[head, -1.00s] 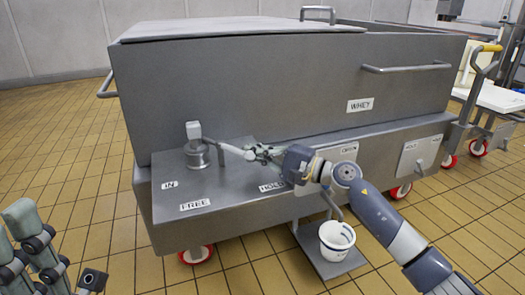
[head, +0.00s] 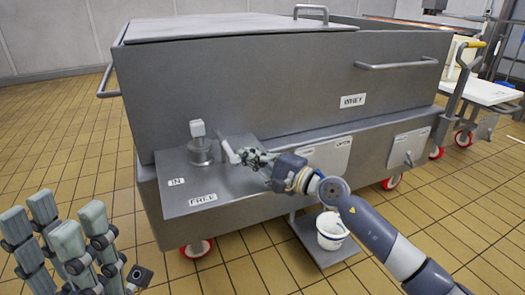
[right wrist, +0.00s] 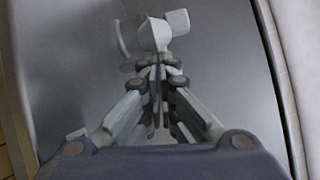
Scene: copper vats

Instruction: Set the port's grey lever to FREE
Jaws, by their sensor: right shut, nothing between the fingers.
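The port is a short metal cylinder (head: 202,152) on the grey shelf (head: 172,203) of the vat, with a pale block (head: 197,128) on top. The grey lever (head: 231,153) shows as a short pale bar right of the cylinder, by my right fingertips. It also shows at the top of the right wrist view (right wrist: 154,35). My right gripper (head: 247,158) is shut and empty, its tips at or touching the lever's end; contact is unclear. The FREE label (head: 203,199) lies in front of the port, the IN label (head: 177,182) to its left. My left gripper (head: 57,228) is open and empty, lower left.
The vat's wall (head: 270,90) rises behind the shelf. Right of my gripper are an OPEN plate (head: 331,155) and another plate with a handle (head: 408,147). A white bucket (head: 331,232) stands on a low step below. A trolley (head: 490,92) stands at right.

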